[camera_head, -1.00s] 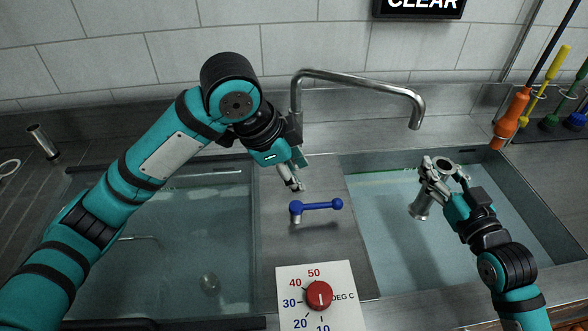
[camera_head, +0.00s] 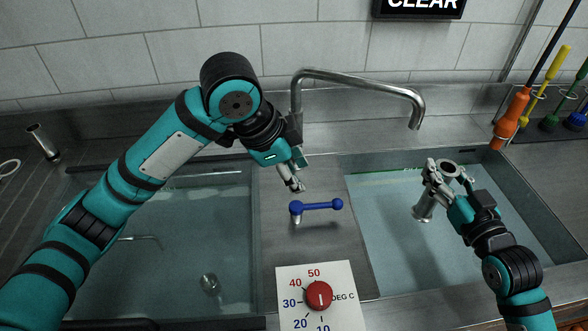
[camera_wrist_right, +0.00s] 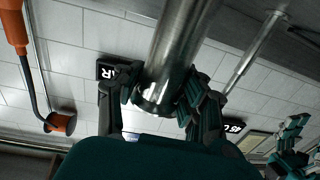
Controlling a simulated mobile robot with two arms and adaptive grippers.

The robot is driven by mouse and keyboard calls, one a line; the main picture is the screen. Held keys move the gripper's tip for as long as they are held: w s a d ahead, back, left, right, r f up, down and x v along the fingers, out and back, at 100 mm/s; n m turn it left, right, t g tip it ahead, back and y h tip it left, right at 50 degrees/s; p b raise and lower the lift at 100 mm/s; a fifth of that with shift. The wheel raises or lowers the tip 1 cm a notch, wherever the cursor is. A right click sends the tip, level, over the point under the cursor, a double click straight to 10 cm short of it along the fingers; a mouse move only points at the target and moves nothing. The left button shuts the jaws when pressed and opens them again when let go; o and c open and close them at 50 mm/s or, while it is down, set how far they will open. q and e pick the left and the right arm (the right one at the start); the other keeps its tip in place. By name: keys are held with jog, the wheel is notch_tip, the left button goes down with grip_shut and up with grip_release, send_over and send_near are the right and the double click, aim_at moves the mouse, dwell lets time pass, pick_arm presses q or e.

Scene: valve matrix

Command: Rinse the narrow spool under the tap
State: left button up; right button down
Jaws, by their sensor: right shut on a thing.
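A metal spool (camera_head: 424,208) with a ring-shaped flange is held tilted over the right basin. My right gripper (camera_head: 447,172) is shut on it near its upper end. In the right wrist view the spool (camera_wrist_right: 172,55) is a shiny cylinder between the gripper's fingers (camera_wrist_right: 160,95). The tap (camera_head: 365,80) arches from the back ledge, and its spout end is above and a little left of the spool, apart from it. No water stream shows at the spout. My left gripper (camera_head: 291,180) is just above the blue lever (camera_head: 318,206); its finger opening is unclear.
A red temperature dial (camera_head: 319,295) sits on a white plate at the front between the basins. The left basin (camera_head: 165,250) and right basin (camera_head: 390,260) hold water. Brushes (camera_head: 512,118) hang at the back right.

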jog(key=shift+r, duration=0.1)
dwell(0.3)
jog(key=shift+s+d+r+p, duration=0.35)
jog(key=shift+r+p, duration=0.1)
jog(key=shift+p, duration=0.1)
jog(key=shift+s+d+r+p, duration=1.35)
jog(key=shift+s+r+p, duration=0.1)
jog(key=shift+s+r, duration=0.1)
